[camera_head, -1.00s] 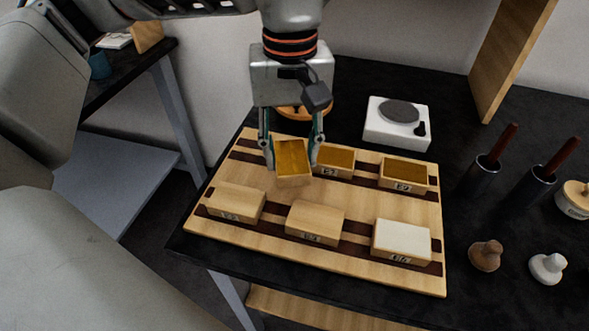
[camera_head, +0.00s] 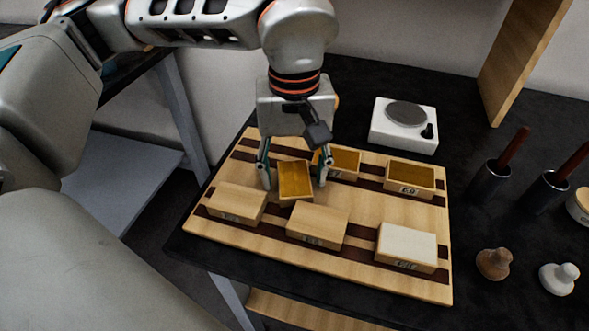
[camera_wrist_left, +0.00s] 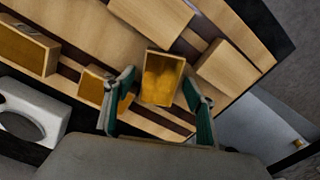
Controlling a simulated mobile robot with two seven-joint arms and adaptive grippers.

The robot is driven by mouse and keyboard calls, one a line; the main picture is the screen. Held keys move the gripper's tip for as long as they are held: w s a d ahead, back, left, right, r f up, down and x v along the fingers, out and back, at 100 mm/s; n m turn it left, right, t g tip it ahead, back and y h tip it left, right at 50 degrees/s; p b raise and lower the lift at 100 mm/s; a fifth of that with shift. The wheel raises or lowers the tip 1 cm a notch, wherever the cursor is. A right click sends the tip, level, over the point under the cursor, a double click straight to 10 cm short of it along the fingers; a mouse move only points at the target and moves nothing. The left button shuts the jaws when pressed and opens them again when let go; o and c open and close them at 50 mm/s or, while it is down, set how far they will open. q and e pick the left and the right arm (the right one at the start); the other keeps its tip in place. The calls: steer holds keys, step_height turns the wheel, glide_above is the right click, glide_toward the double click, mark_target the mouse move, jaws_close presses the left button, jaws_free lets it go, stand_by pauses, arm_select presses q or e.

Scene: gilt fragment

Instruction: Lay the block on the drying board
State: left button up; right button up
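The block (camera_head: 295,180), with a gold top and pale wooden sides, sits on the drying board (camera_head: 352,195), a pale wooden board with dark strips. It is in the back row at the left, slightly turned. My left gripper (camera_head: 294,180) is above it with one finger on each side. The left wrist view shows the block (camera_wrist_left: 162,80) between the spread fingers (camera_wrist_left: 160,105), with gaps on both sides, so the gripper is open. My right gripper is not in view.
Two more gold-topped blocks (camera_head: 410,176) stand in the back row. Two plain wooden blocks (camera_head: 317,224) and a white-topped block (camera_head: 407,243) fill the front row. A white device with a grey disc (camera_head: 404,121) stands behind. Dark cups (camera_head: 489,183) and small knobs (camera_head: 494,263) are at the right.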

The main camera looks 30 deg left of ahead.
mark_target(295, 178)
arm_select(q)
steer(key=shift+w+r, duration=0.1)
steer(key=shift+r, duration=0.45)
step_height(295, 178, up, 5)
steer(key=shift+p, duration=0.65)
step_height(295, 178, up, 6)
steer(key=p, duration=0.1)
steer(key=shift+r, duration=0.15)
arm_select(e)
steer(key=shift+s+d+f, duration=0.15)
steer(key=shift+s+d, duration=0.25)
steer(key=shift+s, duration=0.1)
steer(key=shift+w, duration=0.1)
arm_select(q)
steer(key=shift+s, duration=0.2)
